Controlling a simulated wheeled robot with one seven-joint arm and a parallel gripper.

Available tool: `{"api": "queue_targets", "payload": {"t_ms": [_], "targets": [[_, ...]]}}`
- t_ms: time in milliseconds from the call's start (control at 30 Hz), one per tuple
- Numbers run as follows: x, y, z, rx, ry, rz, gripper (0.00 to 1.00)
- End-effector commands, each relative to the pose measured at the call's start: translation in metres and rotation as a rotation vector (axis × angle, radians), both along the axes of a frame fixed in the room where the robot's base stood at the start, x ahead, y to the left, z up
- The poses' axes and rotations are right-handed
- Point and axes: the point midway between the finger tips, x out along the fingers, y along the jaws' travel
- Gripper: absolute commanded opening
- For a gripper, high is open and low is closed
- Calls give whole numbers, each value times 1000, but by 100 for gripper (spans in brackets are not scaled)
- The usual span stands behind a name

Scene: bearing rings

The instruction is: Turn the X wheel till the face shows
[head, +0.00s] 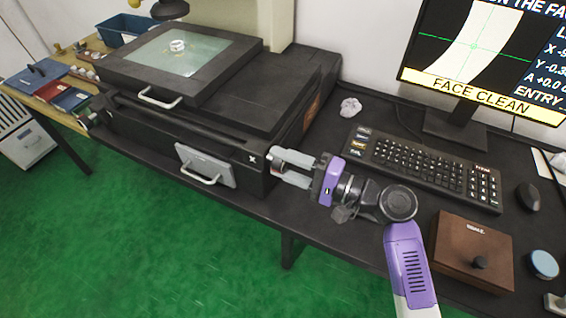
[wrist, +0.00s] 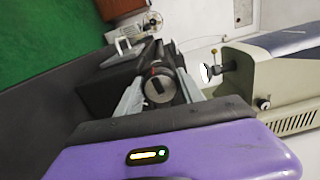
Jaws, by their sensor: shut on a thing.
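The X wheel (head: 274,167) is a small grey knob with a red mark, on the right front side of the black measuring machine, beside a white X. My gripper (head: 283,169) is shut on it, one finger on each side. In the wrist view the round face of the wheel (wrist: 159,88) shows between the two fingers of my gripper (wrist: 160,90). A metal ring (head: 177,45) sits on the machine's glass stage (head: 200,60). The screen (head: 490,50) shows a pale curved band under a green crosshair, with a yellow banner reading FACE CLEAN.
A keyboard (head: 425,168), a mouse (head: 527,197), a brown wooden box (head: 472,245) and a blue round lid (head: 543,264) lie on the black desk at the right. A crumpled paper (head: 350,107) lies behind my gripper. The green floor (head: 110,240) is open in front.

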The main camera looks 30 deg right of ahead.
Motion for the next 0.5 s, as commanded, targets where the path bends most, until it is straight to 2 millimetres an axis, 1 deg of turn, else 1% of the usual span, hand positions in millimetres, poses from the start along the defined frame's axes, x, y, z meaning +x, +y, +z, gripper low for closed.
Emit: {"api": "queue_targets", "payload": {"t_ms": [100,133,200,233,500], "targets": [[-1,-1,-2,-1,4,0,4],[-1,-1,-2,-1,4,0,50],[-1,-1,-2,-1,4,-1,64],[-1,0,-2,0,4,0,66],[0,0,-1,1,2,0,66]]}}
